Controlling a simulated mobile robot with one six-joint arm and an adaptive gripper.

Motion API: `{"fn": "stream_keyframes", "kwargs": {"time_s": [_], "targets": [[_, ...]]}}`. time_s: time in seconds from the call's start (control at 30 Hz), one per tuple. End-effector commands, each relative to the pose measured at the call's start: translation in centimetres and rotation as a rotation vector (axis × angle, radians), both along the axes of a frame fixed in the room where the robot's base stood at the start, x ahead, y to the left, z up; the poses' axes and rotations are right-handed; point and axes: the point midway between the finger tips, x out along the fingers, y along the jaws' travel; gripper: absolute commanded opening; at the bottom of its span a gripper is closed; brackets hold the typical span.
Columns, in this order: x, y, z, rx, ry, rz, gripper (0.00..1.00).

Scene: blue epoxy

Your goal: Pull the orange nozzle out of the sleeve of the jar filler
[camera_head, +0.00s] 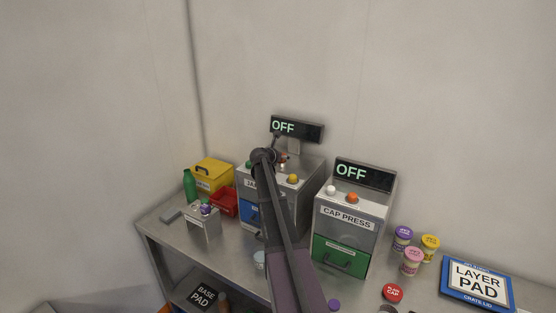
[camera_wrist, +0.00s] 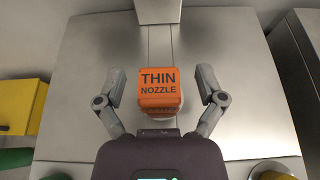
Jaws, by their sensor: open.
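The orange nozzle (camera_wrist: 159,90), a block labelled "THIN NOZZLE", shows in the wrist view between the two fingers of my gripper (camera_wrist: 160,88). The fingers are open, one on each side, with a visible gap to the block. In the head view, the jar filler (camera_head: 308,172) is the grey machine behind my arm, with an "OFF" display (camera_head: 284,127). My arm covers much of its front, and only a small bit of orange shows near the end of the arm. The sleeve around the nozzle cannot be made out.
The cap press (camera_head: 345,217) stands right of the jar filler, with its own "OFF" display. A yellow box (camera_head: 212,173), a red bin (camera_head: 224,203) and a green bottle (camera_head: 189,187) stand to the left. Several jars and a layer pad sign (camera_head: 476,284) are at the right.

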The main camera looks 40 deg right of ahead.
Motion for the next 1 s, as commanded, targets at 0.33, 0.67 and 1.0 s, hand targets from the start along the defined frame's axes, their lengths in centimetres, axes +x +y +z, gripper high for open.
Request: {"fn": "stream_keyframes", "kwargs": {"time_s": [0.33, 0.67, 1.0], "targets": [[0.46, -1.14, -0.50, 0.000, -0.001, 0.000, 0.89], [0.45, -1.10, -0.48, 0.001, -0.001, 0.001, 0.53], [0.46, -1.10, -0.48, 0.000, -0.001, 0.000, 0.00]]}}
